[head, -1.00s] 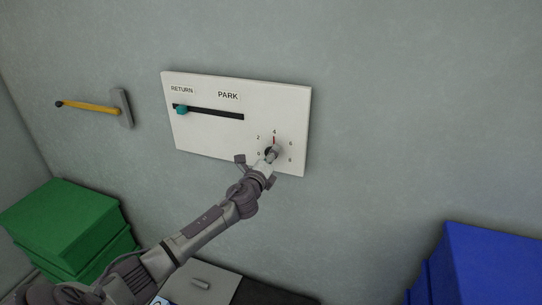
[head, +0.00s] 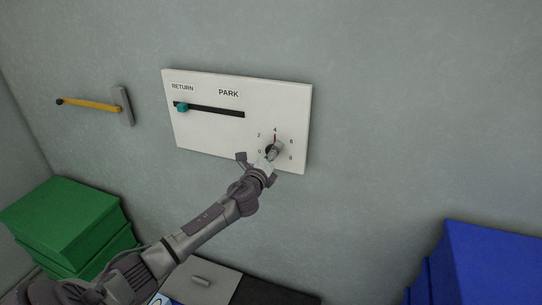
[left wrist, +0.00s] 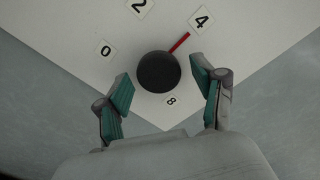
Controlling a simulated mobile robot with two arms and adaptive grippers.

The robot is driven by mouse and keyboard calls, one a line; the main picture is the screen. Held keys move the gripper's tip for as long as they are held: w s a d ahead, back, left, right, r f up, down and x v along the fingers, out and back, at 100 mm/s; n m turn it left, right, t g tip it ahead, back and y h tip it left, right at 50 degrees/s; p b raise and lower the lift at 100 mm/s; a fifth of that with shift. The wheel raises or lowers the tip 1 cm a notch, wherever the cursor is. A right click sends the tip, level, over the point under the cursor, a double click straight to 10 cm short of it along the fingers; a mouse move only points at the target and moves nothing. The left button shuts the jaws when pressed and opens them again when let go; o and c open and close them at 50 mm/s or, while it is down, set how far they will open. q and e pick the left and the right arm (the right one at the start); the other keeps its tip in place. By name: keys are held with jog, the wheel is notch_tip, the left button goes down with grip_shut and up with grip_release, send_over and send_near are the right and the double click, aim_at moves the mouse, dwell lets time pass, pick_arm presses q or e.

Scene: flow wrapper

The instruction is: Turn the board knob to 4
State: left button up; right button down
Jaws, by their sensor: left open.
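The white board (head: 205,135) hangs on the wall, with a dark round knob (left wrist: 158,72) at its lower right. The knob's red pointer (left wrist: 179,42) points toward the 4 label (left wrist: 201,19) in the left wrist view. In the head view the pointer (head: 275,138) also stands up toward the 4. My left gripper (head: 270,156) is at the knob and partly hides it in the head view. In the left wrist view its teal-padded fingers are open, one on each side of the knob, with visible gaps. My right gripper is not in view.
A slider with a teal handle (head: 182,107) sits at the RETURN end of its slot. Green boxes (head: 66,218) stand lower left and blue boxes (head: 490,265) lower right. The wall right of the board is clear.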

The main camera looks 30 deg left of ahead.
pick_arm(q)
jog(key=v, duration=1.2)
jog(key=shift+a+f, duration=0.1)
